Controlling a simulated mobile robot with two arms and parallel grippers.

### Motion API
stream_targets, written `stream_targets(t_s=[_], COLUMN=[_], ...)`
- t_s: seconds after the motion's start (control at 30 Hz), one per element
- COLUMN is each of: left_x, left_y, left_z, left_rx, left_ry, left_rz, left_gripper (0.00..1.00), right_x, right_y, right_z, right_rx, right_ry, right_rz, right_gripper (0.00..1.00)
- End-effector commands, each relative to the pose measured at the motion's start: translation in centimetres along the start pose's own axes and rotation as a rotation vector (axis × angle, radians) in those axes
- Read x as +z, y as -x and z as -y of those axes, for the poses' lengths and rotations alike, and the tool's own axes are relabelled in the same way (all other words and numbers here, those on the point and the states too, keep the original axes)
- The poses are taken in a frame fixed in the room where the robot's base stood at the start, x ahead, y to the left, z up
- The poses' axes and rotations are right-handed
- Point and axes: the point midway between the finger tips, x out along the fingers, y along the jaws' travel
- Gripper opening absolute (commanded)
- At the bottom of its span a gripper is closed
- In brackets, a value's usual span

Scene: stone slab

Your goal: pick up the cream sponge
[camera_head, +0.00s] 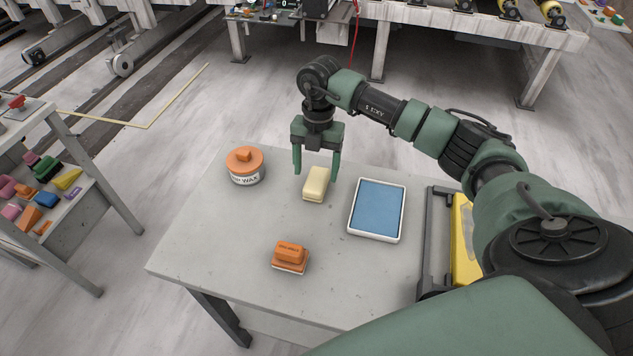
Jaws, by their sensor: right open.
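The cream sponge (315,184) is a pale yellow block lying on the grey stone slab (215,255), toward its far side. My right gripper (316,171) is open and points down at the sponge. Its two green fingers hang on either side of the sponge's far part, the left finger apart from it and the right one close beside it. I cannot tell whether the right finger touches it. The sponge's far end lies just under the gripper. My left gripper does not show.
An orange-lidded wax tub (246,167) stands left of the sponge. A white tray with a blue pad (376,209) lies close on its right. An orange brush-like block (290,257) sits nearer. A yellow and black case (461,240) is at the right edge. The slab's left front is clear.

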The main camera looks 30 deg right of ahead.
Motion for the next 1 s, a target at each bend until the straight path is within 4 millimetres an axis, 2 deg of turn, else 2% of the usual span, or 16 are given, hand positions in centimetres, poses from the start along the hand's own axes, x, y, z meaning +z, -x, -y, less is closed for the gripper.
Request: stream_targets(t_s=[0.1,0.23,0.37,0.53,0.57,0.7,0.8,1.0], left_x=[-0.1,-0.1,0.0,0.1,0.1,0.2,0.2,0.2], left_y=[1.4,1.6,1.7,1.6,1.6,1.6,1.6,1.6], left_z=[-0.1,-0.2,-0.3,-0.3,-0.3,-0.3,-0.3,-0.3], left_rx=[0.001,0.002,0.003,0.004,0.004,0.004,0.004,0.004], left_ry=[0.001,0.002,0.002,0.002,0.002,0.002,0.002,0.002], left_rz=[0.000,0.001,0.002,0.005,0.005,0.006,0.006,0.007], left_gripper=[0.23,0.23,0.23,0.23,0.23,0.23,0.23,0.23], right_x=[0.2,0.3,0.4,0.4,0.4,0.4,0.4,0.4], right_y=[-1.6,-3.5,-4.2,-4.3,-4.3,-4.2,-4.2,-4.2], right_z=[0.2,0.2,0.2,0.1,0.1,0.1,0.1,0.1], right_rx=[-0.004,-0.002,-0.001,-0.001,-0.001,-0.001,-0.001,0.000], right_ry=[-0.001,-0.001,0.001,0.001,0.001,0.000,0.000,0.000], right_rz=[-0.005,-0.002,-0.001,0.000,0.000,0.000,0.000,0.001], right_gripper=[0.71,0.71,0.71,0.71,0.68,0.29,0.07,0.06])
